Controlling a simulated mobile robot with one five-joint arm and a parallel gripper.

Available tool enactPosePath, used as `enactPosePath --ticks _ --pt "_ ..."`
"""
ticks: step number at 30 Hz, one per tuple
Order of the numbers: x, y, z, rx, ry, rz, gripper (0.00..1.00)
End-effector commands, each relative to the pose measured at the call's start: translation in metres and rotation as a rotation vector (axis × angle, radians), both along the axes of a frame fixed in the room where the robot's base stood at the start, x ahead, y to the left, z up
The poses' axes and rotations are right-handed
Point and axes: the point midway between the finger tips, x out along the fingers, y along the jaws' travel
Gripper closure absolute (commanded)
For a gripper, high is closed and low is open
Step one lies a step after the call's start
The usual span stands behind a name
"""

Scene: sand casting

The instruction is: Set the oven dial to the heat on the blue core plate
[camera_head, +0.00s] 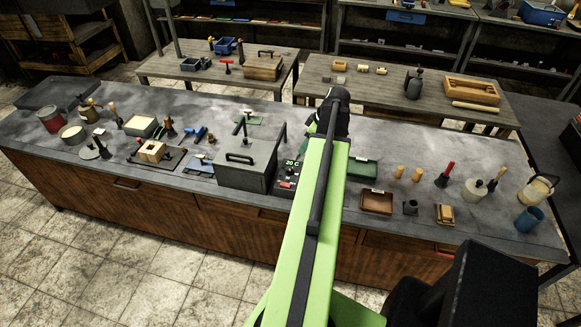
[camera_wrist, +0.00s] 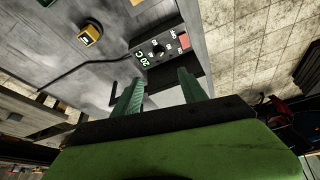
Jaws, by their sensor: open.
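The oven (camera_head: 248,166) is a grey box with a lid handle, mid-bench. The control panel on its right side reads "20 C" in green; the display (camera_wrist: 142,57) shows upside down in the wrist view. A dark dial (camera_wrist: 157,48) sits beside the display, with small marks I cannot read. A blue plate (camera_head: 197,170), likely the core plate, lies left of the oven; no heat figure on it is legible. My gripper (camera_wrist: 160,90) is open with green fingers apart and nothing between them, near the panel and apart from the dial. In the head view my arm partly hides the gripper.
The grey bench (camera_head: 75,170) is crowded with tools and pots. A green tray (camera_head: 364,169) and a brown tray (camera_head: 376,203) stand right of my arm. A yellow-and-black item (camera_wrist: 90,33) shows in the wrist view. Two tables stand behind; the tiled floor in front is clear.

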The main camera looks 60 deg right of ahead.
Motion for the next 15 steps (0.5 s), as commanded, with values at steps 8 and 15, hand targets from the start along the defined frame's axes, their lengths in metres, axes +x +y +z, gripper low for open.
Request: enactPosePath --ticks 8,15 --pt "0.01 0.001 -0.031 0.001 0.001 0.0 0.5" --pt "0.03 0.003 -0.081 0.0 0.002 0.001 0.5"
